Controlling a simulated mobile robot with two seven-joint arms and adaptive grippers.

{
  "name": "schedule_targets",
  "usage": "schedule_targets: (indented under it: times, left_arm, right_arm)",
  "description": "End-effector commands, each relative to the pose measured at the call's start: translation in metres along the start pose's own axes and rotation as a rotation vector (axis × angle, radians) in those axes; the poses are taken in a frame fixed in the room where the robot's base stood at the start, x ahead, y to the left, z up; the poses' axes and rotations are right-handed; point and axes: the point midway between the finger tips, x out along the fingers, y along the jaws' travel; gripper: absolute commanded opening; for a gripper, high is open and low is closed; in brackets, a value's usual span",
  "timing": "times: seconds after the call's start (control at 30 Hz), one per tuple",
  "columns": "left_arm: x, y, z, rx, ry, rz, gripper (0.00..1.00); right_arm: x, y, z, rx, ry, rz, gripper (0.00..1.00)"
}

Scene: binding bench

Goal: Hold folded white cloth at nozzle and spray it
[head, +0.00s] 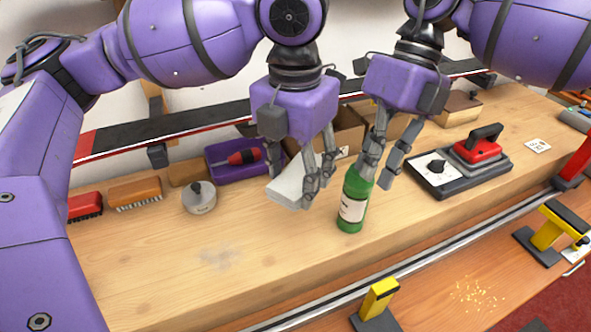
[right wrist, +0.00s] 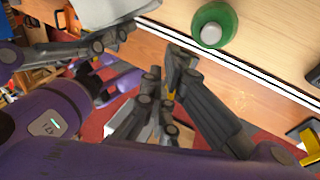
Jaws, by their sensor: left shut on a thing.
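The folded white cloth (head: 287,191) is held above the bench by my left gripper (head: 318,185), which is shut on it. The cloth also shows at the top of the right wrist view (right wrist: 105,10). A green bottle (head: 353,207) with a pale label stands upright on the bench, just right of the cloth. In the right wrist view it shows from above as a green round shape (right wrist: 222,18) with a grey top. My right gripper (head: 380,178) is open and empty beside the bottle's upper part. Its fingers hide the bottle's top in the head view.
A grey pot (head: 199,198), brushes (head: 134,192) and a purple tray (head: 222,161) with a red-handled tool are at the left. A red-handled device on a dark base (head: 459,170) is at the right. A metal rail (head: 400,262) runs along the front. The front-left bench is clear.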

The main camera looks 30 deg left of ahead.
Motion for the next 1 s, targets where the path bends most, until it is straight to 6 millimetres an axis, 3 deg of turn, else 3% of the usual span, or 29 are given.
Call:
schedule_targets:
  times: [0.03,0.13,0.27,0.37,0.47,1.0]
  left_arm:
    - [0.000,0.000,0.000,0.000,0.000,0.000,0.32]
    - [0.000,0.000,0.000,0.000,0.000,0.000,0.32]
    - [0.000,0.000,0.000,0.000,0.000,0.000,0.32]
    - [0.000,0.000,0.000,0.000,0.000,0.000,0.32]
    - [0.000,0.000,0.000,0.000,0.000,0.000,0.32]
    - [0.000,0.000,0.000,0.000,0.000,0.000,0.32]
  right_arm:
    - [-0.022,-0.002,0.009,0.013,-0.024,-0.099,0.00]
    - [-0.050,-0.005,0.023,0.048,-0.073,-0.229,0.00]
    - [-0.074,-0.003,0.036,0.079,-0.124,-0.318,0.00]
    - [-0.081,-0.003,0.040,0.090,-0.143,-0.347,0.00]
    - [-0.078,-0.004,0.042,0.094,-0.150,-0.355,0.00]
    - [-0.025,-0.023,0.049,0.092,-0.149,-0.352,0.00]
